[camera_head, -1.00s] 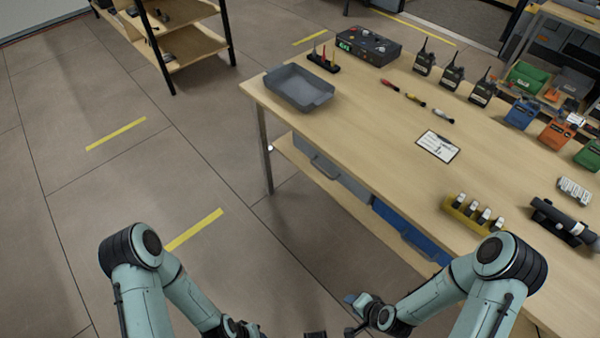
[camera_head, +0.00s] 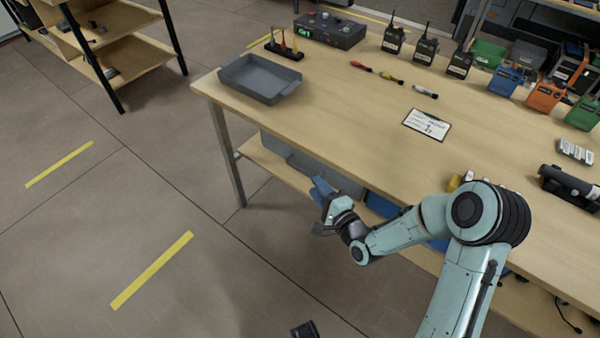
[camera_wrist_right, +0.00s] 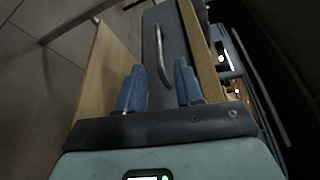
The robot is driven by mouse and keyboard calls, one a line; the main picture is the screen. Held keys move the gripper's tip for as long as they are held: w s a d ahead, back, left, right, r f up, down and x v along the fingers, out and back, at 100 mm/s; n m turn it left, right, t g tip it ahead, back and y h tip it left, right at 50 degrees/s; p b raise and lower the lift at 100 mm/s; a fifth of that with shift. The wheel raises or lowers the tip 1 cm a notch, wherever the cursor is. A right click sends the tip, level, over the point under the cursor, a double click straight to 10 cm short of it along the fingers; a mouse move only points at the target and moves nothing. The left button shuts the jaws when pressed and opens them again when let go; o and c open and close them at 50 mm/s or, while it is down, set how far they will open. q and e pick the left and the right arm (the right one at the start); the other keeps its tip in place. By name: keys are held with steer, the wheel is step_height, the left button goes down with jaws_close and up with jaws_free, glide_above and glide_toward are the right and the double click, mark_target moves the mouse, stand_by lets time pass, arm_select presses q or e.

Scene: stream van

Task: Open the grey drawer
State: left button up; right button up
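The grey drawer (camera_head: 345,184) hangs under the tabletop at the workbench's left end and looks shut. My right gripper (camera_head: 318,188) is in front of it and hides part of its front. In the right wrist view, the drawer's grey front (camera_wrist_right: 176,30) shows with its bar handle (camera_wrist_right: 160,52). The two blue fingers of the right gripper (camera_wrist_right: 158,70) are apart, and the handle's near end shows in the gap between them. I cannot tell whether the handle is at fingertip depth. Nothing is gripped.
A blue drawer (camera_head: 382,205) is right of the grey one, partly behind my right arm. The wooden workbench (camera_head: 340,115) carries a grey tray (camera_head: 262,80), a clipboard (camera_head: 427,124) and several radios. A bench leg (camera_head: 227,155) stands left. The floor to the left is clear.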

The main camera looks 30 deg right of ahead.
mark_target(303, 171)
arm_select(q)
steer(key=shift+t+y, duration=0.3)
steer(key=shift+t, duration=0.2)
steer(key=w, duration=0.1)
steer(key=w+a+f+b, duration=0.1)
steer(key=w+f, duration=0.1)
steer(key=shift+w+a+f+b, duration=0.1)
steer(key=shift+a+f+b, duration=0.05)
steer(key=shift+a+b, duration=0.25)
arm_select(e)
steer(key=w, duration=0.8)
steer(key=shift+f, duration=0.4)
steer(key=shift+c, duration=0.3)
jaws_close()
